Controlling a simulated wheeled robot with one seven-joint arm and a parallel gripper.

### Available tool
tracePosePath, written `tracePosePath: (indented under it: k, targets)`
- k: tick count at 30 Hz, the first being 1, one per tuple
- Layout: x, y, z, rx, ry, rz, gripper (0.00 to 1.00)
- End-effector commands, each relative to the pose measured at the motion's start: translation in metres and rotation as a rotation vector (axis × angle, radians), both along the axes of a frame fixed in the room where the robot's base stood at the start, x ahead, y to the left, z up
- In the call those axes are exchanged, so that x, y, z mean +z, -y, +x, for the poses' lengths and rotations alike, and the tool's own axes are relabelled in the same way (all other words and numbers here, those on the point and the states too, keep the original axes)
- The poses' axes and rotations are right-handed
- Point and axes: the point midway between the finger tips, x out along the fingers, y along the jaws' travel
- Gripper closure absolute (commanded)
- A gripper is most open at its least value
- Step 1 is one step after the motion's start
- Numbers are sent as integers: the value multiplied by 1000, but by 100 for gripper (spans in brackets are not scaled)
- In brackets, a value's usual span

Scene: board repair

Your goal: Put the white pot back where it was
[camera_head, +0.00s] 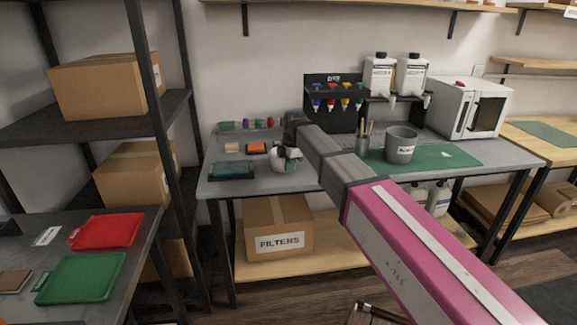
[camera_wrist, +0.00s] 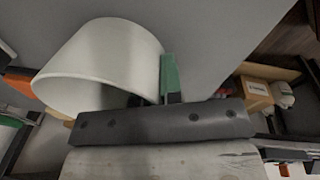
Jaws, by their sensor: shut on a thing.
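The white pot (camera_head: 280,163) is at the workbench's left part, near its front edge, right of the dark teal tray (camera_head: 233,170). It also shows large in the wrist view (camera_wrist: 100,60). My gripper (camera_head: 292,154) is shut on the pot's right side. In the wrist view one green finger (camera_wrist: 170,75) presses the pot's outer wall; the other finger is mostly hidden by the rim. I cannot tell whether the pot's base touches the bench.
On the bench (camera_head: 325,178) are an orange-topped box (camera_head: 257,147), a grey bin (camera_head: 401,145) on a green mat (camera_head: 455,155), and a pen cup (camera_head: 362,145). A dye rack (camera_head: 335,95) stands behind. Bare bench shows right of the pot.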

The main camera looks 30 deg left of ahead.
Motion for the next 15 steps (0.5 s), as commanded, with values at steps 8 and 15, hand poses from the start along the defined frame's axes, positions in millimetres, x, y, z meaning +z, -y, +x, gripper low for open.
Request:
tracePosePath:
  k: [8,15]
  targets:
    - [-2,0,0,0,0,0,74]
    - [-2,0,0,0,0,0,67]
